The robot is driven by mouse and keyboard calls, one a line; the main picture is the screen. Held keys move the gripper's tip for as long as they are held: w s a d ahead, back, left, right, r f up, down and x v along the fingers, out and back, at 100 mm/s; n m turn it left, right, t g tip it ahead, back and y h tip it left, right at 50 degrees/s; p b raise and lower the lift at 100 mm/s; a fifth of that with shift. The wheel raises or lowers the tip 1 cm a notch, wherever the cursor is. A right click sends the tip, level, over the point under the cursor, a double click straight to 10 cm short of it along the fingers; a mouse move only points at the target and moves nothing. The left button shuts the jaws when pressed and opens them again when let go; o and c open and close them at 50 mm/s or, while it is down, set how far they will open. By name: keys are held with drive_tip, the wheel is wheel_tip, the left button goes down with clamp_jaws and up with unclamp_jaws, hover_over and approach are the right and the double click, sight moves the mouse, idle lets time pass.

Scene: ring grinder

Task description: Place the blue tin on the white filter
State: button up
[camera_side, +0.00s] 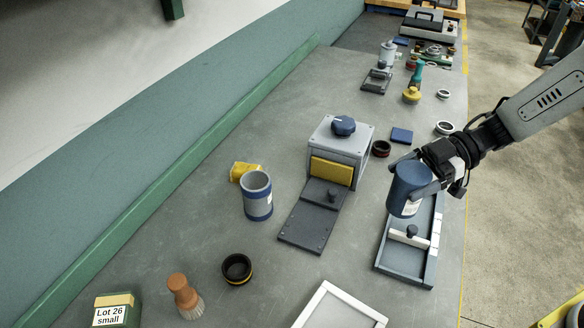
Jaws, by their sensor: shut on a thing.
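The blue tin (407,190) is a dark blue cylinder with a pale label low on its side. My gripper (416,174) is shut on it from the upper right. The tin is roughly upright and appears above the grey tray on the right of the bench, hiding part of that tray. A white-framed flat panel (322,291) with a grey middle lies at the bottom edge, cut off by the picture; it may be the white filter. It is apart from the tin, lower and to the left.
A grey box (352,139) with a blue knob and a dark front plate stands mid-bench. The long grey tray (390,264) lies below the tin. A grey-blue cup (257,203), a black ring (237,268) and a brush (181,290) stand left.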

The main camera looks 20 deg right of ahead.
drive_tip(key=s+a+n+g+h, duration=0.1)
drive_tip(key=s+a+n+g, duration=0.6)
drive_tip(key=s+a, duration=0.8)
drive_tip(key=shift+a+f+g+h, duration=0.3)
drive_tip(key=shift+a+g+h, duration=0.1)
drive_tip(key=shift+a, duration=0.7)
drive_tip(key=shift+f, duration=0.1)
drive_tip(key=shift+w+f, duration=0.1)
drive_tip(key=shift+f, duration=2.05)
drive_tip(key=shift+f, duration=0.1)
drive_tip(key=shift+f, duration=1.65)
drive_tip(key=shift+f, duration=0.15)
drive_tip(key=o, duration=1.2)
drive_tip(key=shift+c, duration=0.2)
